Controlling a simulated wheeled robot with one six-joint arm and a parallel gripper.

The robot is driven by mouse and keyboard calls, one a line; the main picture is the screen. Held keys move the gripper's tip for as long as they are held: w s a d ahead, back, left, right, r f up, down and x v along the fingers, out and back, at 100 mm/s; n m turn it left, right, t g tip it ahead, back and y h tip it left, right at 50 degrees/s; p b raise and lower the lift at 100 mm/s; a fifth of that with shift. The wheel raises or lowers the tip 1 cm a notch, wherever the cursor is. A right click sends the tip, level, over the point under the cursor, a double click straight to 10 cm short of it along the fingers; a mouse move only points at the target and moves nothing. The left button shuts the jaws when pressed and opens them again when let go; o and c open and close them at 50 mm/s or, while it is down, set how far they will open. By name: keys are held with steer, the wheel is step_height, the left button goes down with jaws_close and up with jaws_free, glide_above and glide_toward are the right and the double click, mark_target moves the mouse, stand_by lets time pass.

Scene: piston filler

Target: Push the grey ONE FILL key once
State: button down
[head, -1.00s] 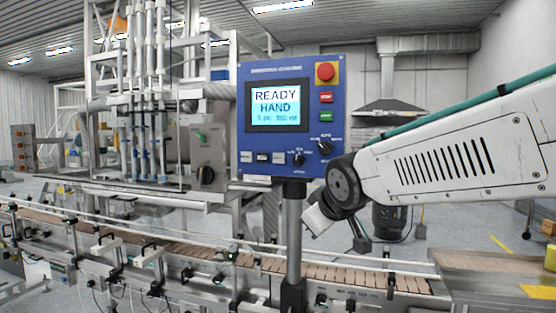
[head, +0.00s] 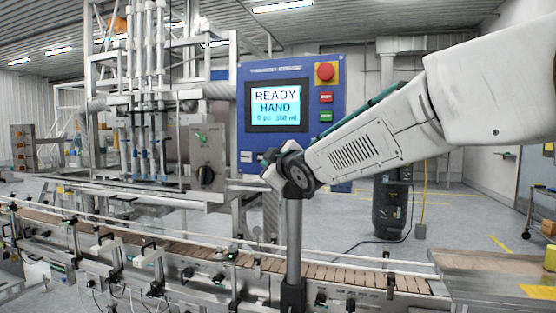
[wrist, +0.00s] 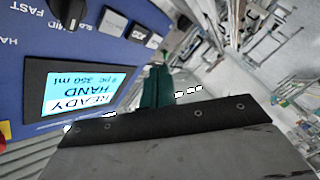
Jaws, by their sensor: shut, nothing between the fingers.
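The blue control panel (head: 318,90) has a row of small keys under its screen. In the head view a pale grey key (head: 246,156) shows at the row's left end; the others are behind my wrist. The wrist view shows the panel upside down, with a grey key (wrist: 115,22), a dark-framed key (wrist: 138,32) and another pale key (wrist: 155,41). Their lettering is too small to tell which is ONE FILL. My gripper (wrist: 158,72), dark green, is shut and empty, beside the key row in the wrist view. Contact with the panel is not seen.
The screen (head: 275,106) reads READY HAND. A red mushroom button (head: 325,72) and red and green buttons sit right of it. A black knob (wrist: 68,10) is near the keys. The panel's post (head: 293,240) rises before the conveyor (head: 200,250). Filler nozzles stand left.

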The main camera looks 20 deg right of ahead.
steer(key=w+d, duration=0.5)
steer(key=w, duration=0.1)
steer(key=shift+w, duration=0.3)
steer(key=shift+w, duration=0.1)
stand_by(1.8)
steer(key=shift+w+d, duration=0.15)
steer(key=shift+w, duration=0.1)
steer(key=shift+w+d, duration=0.25)
steer(key=shift+w, duration=0.1)
stand_by(0.8)
steer(key=shift+s+a, duration=0.1)
steer(key=shift+s, duration=0.05)
steer(key=shift+s+a, duration=0.35)
steer(key=shift+s, duration=0.2)
steer(key=shift+s+a, duration=0.75)
steer(key=shift+s, duration=0.3)
steer(key=shift+s+a, duration=0.75)
steer(key=shift+s, duration=0.25)
